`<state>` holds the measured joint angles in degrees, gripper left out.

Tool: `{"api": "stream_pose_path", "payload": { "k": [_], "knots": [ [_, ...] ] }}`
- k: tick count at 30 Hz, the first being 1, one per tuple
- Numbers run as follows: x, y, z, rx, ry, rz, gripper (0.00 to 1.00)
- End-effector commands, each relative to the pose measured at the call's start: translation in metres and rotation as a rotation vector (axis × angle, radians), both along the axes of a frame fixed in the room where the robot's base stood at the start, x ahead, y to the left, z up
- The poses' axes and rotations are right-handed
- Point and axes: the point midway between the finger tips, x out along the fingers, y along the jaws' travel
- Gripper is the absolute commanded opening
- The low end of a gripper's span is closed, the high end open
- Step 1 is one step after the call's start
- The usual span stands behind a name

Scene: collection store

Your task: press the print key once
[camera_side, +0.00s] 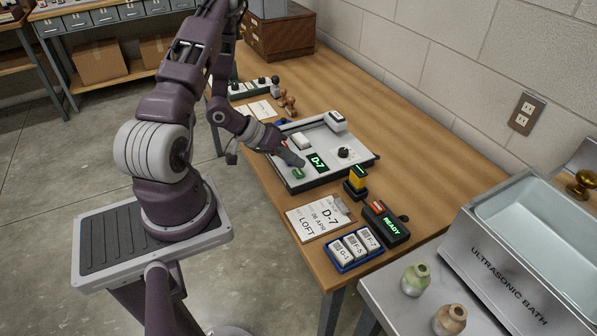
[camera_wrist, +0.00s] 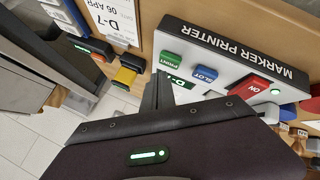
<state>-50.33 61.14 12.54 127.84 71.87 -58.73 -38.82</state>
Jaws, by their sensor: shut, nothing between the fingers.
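The marker printer (camera_side: 362,162) is a pale, dark-edged panel on the wooden table. Its green print key (camera_wrist: 172,58) is beside a blue SLOT key (camera_wrist: 205,73) and a red ON switch (camera_wrist: 253,85). In the side view the green key (camera_side: 298,174) lies at the near left of the panel. The lit display (camera_side: 317,162) reads D-7. My gripper (camera_side: 299,163) is shut and empty, low over the panel close to the green key. In the wrist view its dark fingers (camera_wrist: 160,78) end just beside that key. I cannot tell whether they touch it.
A yellow and black device (camera_side: 357,180) stands near the printer. A card board (camera_side: 318,218) reads D-7, 06 APR, LOFT. A box (camera_side: 391,228) shows READY, beside a blue tray (camera_side: 350,264) of labelled blocks. The table's far right side is clear.

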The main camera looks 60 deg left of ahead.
Motion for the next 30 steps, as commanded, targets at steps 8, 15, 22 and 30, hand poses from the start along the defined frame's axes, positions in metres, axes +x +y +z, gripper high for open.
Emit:
{"api": "stream_pose_path", "payload": {
  "k": [8,15,22,30],
  "knots": [
    [0.0,0.0,0.0,0.0,0.0,0.0,0.0],
    [0.0,0.0,0.0,0.0,0.0,0.0,0.0],
    [-0.0003,0.0001,-0.0039,-0.001,0.0,0.001,0.0],
    [0.0,-0.0002,-0.0085,-0.001,-0.001,-0.001,0.0]
  ]
}}
